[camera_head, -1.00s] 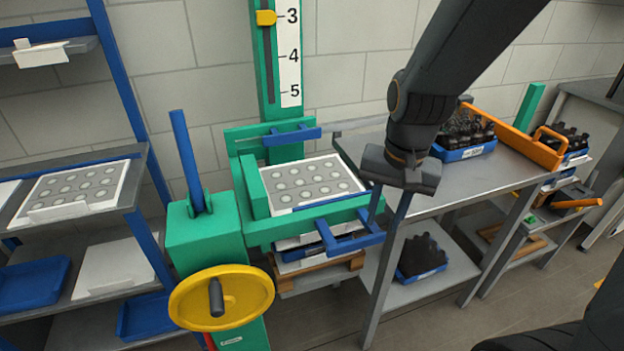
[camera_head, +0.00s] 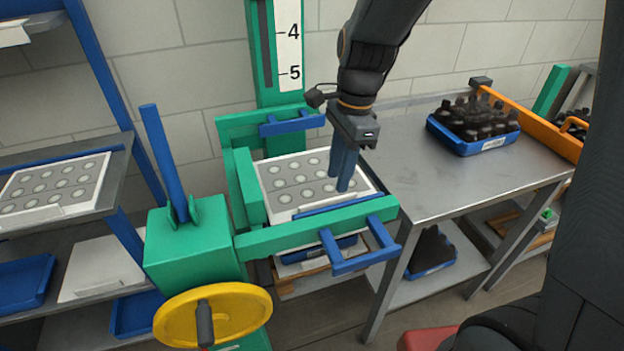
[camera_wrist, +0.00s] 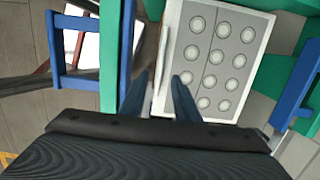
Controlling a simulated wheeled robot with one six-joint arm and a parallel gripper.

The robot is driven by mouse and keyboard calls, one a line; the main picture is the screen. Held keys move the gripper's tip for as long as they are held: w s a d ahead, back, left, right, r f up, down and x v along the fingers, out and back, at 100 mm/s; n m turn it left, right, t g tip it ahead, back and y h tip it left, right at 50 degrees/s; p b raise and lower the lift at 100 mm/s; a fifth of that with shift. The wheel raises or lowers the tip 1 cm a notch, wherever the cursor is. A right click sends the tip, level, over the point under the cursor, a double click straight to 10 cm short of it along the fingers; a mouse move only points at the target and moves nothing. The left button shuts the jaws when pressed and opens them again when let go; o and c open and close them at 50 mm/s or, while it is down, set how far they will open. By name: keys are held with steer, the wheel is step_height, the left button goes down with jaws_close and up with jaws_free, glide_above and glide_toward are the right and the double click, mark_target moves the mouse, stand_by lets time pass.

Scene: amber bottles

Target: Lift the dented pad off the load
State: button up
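The dented pad (camera_head: 290,187) is a white slab with a grey face covered in round dimples. It lies level inside the green press frame (camera_head: 310,230), and its right end is partly behind my fingers. My gripper (camera_head: 339,188) points down over the pad's right part, with its blue fingers apart. In the wrist view the pad (camera_wrist: 218,50) is ahead, and my gripper (camera_wrist: 160,80) has one finger on each side of the pad's raised white edge. I cannot tell whether the fingers touch it. Beneath the pad, part of a blue tray (camera_head: 318,251) shows; the load is mostly hidden.
A yellow handwheel (camera_head: 235,318) and blue lever (camera_head: 165,160) stand at the press's left. Another dimpled pad (camera_head: 55,187) lies on the left shelf. A blue crate of dark bottles (camera_head: 472,125) is on the steel table (camera_head: 430,180), which has bare room in front.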

mark_target(329, 199)
steer(key=f, duration=0.1)
steer(key=a+f+p, duration=0.1)
steer(key=f, duration=0.3)
steer(key=shift+s+a+f+p, duration=0.15)
steer(key=shift+s+a+p, duration=0.15)
steer(key=shift+a, duration=0.05)
steer(key=shift+f, duration=0.45)
jaws_close()
